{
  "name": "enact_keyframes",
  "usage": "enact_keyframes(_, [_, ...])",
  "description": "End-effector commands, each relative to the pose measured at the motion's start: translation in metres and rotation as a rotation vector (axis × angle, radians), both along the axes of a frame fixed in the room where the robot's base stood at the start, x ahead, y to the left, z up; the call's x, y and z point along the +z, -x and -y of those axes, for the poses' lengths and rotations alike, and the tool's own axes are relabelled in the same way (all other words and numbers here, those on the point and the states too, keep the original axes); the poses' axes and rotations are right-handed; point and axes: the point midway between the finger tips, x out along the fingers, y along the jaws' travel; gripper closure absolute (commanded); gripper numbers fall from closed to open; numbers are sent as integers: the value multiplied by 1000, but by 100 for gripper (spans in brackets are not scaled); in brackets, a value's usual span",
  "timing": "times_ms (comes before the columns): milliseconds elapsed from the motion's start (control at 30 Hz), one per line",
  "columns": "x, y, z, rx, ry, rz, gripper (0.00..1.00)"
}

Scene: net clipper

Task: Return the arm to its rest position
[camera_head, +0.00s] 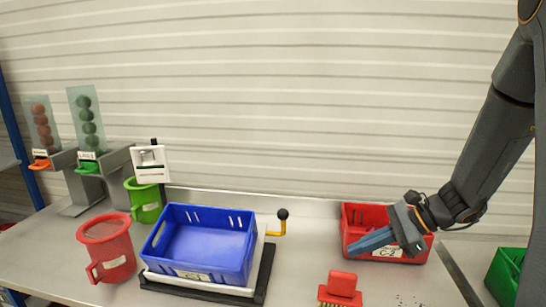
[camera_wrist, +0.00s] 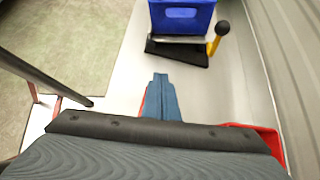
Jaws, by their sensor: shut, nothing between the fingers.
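My gripper (camera_head: 374,241) is shut and empty. In the head view it is at the right, in front of the red crate (camera_head: 362,216) and partly covering it, with its blue fingers pointing left. In the wrist view the closed fingers of my gripper (camera_wrist: 161,97) point up the picture toward the blue crate (camera_wrist: 182,18). My arm (camera_head: 490,140) comes down from the upper right of the head view.
The blue crate (camera_head: 205,242) sits on a black-and-white stand with a yellow, black-knobbed lever (camera_head: 280,222). A red brush (camera_head: 341,287) lies at the front. A red jug (camera_head: 107,247), green jug (camera_head: 145,202) and two dispensers stand left. A green crate (camera_head: 507,272) is far right.

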Motion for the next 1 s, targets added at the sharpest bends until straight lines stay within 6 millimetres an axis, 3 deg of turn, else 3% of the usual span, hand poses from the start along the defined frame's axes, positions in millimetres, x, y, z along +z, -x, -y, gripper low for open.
enact_keyframes(467, [-55, 57, -26, 406, 313, 91, 100])
enact_keyframes(733, [-102, 96, -25, 902, 638, 288, 100])
enact_keyframes(900, [-123, 101, -21, 1276, 846, 494, 100])
enact_keyframes(1000, [-126, 99, -22, 1404, 910, 575, 100])
